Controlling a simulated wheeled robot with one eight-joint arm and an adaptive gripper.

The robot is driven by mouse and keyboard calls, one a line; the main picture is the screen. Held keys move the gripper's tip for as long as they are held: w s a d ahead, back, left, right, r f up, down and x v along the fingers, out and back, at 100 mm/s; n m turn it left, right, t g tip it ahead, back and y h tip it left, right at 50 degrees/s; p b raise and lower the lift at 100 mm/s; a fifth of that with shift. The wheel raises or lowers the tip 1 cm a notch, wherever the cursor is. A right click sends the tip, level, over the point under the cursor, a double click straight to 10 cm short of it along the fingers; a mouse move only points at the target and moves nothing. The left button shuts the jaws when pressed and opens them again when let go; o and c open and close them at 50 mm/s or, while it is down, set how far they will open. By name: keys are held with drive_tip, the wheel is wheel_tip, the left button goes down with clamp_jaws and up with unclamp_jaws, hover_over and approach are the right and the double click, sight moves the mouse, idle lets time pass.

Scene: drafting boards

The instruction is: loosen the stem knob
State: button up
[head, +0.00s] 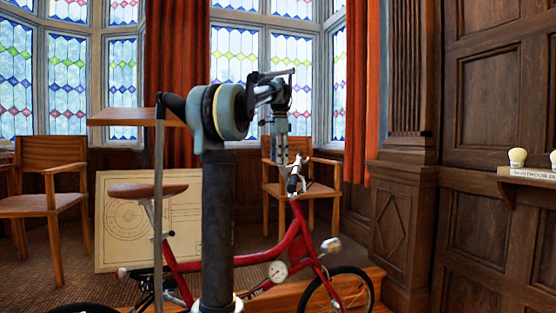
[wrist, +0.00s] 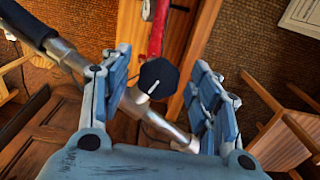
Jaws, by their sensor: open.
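The stem knob (wrist: 158,80) is a dark, many-sided cap with a white line on its face, seen in the wrist view over the handlebar. It sits on the red bike (head: 297,232), whose handlebar (head: 294,180) shows in the head view; the knob is too small to make out there. My gripper (wrist: 160,66) is open, with one blue-grey finger on each side of the knob. Gaps show between the knob and both fingers; its depth between them is hard to tell. In the head view my gripper (head: 282,154) points down just above the handlebar.
A wooden chair (head: 318,185) stands behind the handlebar and another chair (head: 50,190) at the far left. A drawing board (head: 118,240) leans behind the bike. A wall shelf (head: 530,177) is at the right. A round white gauge (head: 277,271) is on the bike frame.

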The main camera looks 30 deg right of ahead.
drive_tip(key=c, duration=1.1)
drive_tip(key=shift+o, duration=0.2)
drive_tip(key=shift+d, duration=0.1)
